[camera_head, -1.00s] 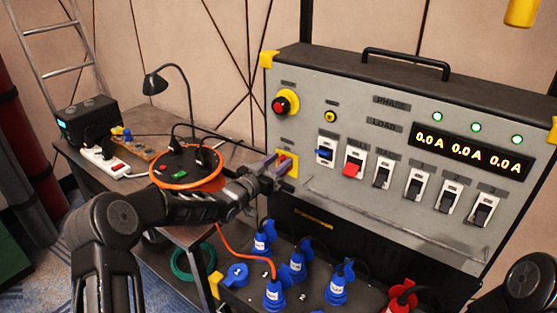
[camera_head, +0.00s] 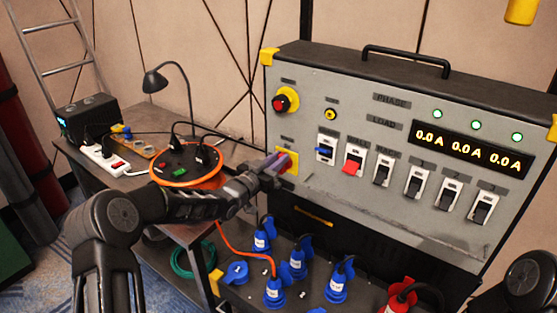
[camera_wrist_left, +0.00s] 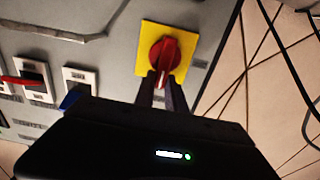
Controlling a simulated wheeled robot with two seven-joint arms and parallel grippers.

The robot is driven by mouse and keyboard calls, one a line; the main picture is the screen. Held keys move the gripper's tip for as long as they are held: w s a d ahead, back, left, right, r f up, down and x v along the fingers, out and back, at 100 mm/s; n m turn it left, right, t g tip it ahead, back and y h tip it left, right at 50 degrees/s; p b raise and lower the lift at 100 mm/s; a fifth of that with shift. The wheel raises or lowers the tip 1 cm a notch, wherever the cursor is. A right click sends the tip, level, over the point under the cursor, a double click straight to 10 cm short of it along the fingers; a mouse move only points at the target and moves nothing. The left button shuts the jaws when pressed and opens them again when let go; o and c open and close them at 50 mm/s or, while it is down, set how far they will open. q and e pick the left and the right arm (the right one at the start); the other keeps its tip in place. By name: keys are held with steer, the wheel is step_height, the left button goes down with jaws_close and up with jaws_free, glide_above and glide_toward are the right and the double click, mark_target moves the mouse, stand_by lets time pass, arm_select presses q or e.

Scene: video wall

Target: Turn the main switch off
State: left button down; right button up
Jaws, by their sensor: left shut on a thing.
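The main switch is a red rotary knob (camera_wrist_left: 165,54) on a yellow square plate (camera_wrist_left: 147,34), clear in the wrist view. In the head view its yellow plate (camera_head: 292,168) is at the lower left of the grey panel, and the knob is mostly hidden by my fingers. My left gripper (camera_head: 279,163) is at the knob, its two fingers shut on the handle. The fingertips (camera_wrist_left: 162,82) also show at the knob's near end in the wrist view. My right gripper is not in view; only a part of my right arm shows at lower right.
A red emergency button (camera_head: 283,102) sits above the main switch. A row of breakers with a blue lever (camera_head: 324,150) and a red lever (camera_head: 352,166) lies to the right. The display (camera_head: 470,150) reads 0.0 A. Blue plugs (camera_head: 298,262) stand below, with an orange cable reel (camera_head: 187,163) at left.

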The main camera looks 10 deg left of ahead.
arm_select(q)
steer(key=shift+a+f, duration=0.1)
steer(key=shift+f, duration=0.05)
steer(key=shift+w+a+f+n+b, duration=0.2)
steer(key=shift+a+f+n+b, duration=0.4)
steer(key=shift+n, duration=2.45)
steer(key=shift+w+a+f+n+b, duration=0.15)
steer(key=shift+a+f+n+b, duration=0.45)
steer(key=shift+n, duration=2.4)
steer(key=shift+w+a+f+n+b, duration=0.3)
steer(key=shift+n+b, duration=0.55)
steer(key=shift+n, duration=2.2)
steer(key=shift+s+d+f, duration=0.1)
steer(key=shift+d+f, duration=0.05)
steer(key=c, duration=1.4)
jaws_free()
